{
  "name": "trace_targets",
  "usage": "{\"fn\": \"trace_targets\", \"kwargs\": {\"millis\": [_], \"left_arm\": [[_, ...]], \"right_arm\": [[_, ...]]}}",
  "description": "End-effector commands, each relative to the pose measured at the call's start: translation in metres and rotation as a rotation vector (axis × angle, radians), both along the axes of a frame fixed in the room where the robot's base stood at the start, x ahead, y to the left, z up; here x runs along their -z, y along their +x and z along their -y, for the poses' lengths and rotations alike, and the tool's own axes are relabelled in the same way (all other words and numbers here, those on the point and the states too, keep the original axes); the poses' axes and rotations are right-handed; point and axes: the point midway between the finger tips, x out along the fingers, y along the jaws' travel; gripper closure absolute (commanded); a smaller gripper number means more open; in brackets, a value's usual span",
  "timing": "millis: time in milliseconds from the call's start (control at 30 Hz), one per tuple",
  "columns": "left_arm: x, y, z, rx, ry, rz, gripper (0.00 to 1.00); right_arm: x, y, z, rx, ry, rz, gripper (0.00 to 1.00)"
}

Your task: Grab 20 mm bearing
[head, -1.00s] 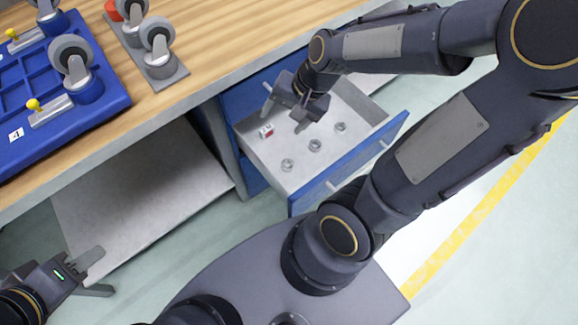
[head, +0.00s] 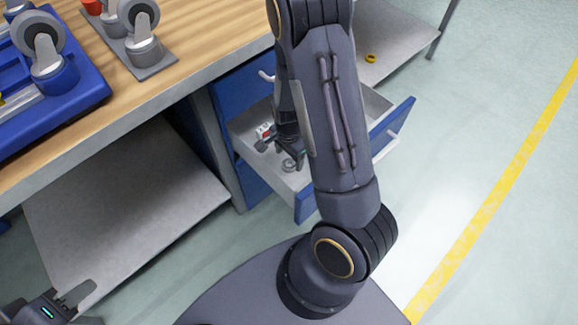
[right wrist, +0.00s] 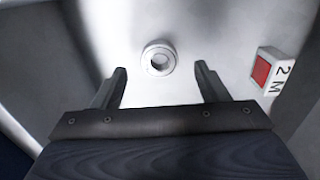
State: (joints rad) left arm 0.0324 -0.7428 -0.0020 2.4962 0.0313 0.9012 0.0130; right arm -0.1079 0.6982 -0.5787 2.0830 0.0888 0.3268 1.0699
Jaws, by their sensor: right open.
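A small silver ring-shaped bearing (right wrist: 158,60) lies flat on the drawer floor in the right wrist view. It also shows in the head view (head: 289,165). My right gripper (right wrist: 160,80) is open, with its two fingers apart on either side below the bearing in the picture; it holds nothing. In the head view the right gripper (head: 287,150) is inside the open drawer (head: 303,200), close to the bearing. A red and white label block (right wrist: 272,74), partly readable as "2 M", lies right of it. My left gripper (head: 75,303) is open and empty at the lower left.
The blue-fronted drawer is pulled out under the wooden workbench (head: 190,45). My right arm hides much of the drawer. Blue fixtures and grey caster parts (head: 140,40) stand on the bench. A yellow ring (head: 370,58) lies on a grey shelf at the back.

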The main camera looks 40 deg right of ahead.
Motion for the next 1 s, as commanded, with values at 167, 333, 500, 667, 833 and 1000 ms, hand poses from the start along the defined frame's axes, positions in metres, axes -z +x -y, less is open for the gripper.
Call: {"fn": "trace_targets", "kwargs": {"millis": [167, 333, 500, 667, 833, 1000], "left_arm": [[0.013, 0.000, 0.000, 0.000, 0.000, 0.000, 0.64], [0.012, 0.000, 0.000, 0.000, 0.000, 0.000, 0.64], [0.012, 0.000, 0.000, 0.000, 0.000, 0.000, 0.64], [0.012, 0.000, 0.000, 0.000, 0.000, 0.000, 0.64], [0.012, 0.000, 0.000, 0.000, 0.000, 0.000, 0.64], [0.012, 0.000, 0.000, 0.000, 0.000, 0.000, 0.64]], "right_arm": [[0.029, -0.001, 0.000, 0.000, 0.001, -0.002, 0.33], [0.030, 0.000, 0.000, -0.001, 0.001, 0.001, 0.33], [0.030, -0.001, -0.001, -0.001, 0.001, 0.000, 0.46], [0.030, -0.001, -0.001, -0.001, 0.001, 0.000, 0.67], [0.029, 0.000, -0.001, -0.001, 0.001, 0.000, 0.83], [0.028, 0.000, -0.001, -0.001, 0.001, 0.001, 0.83]]}}
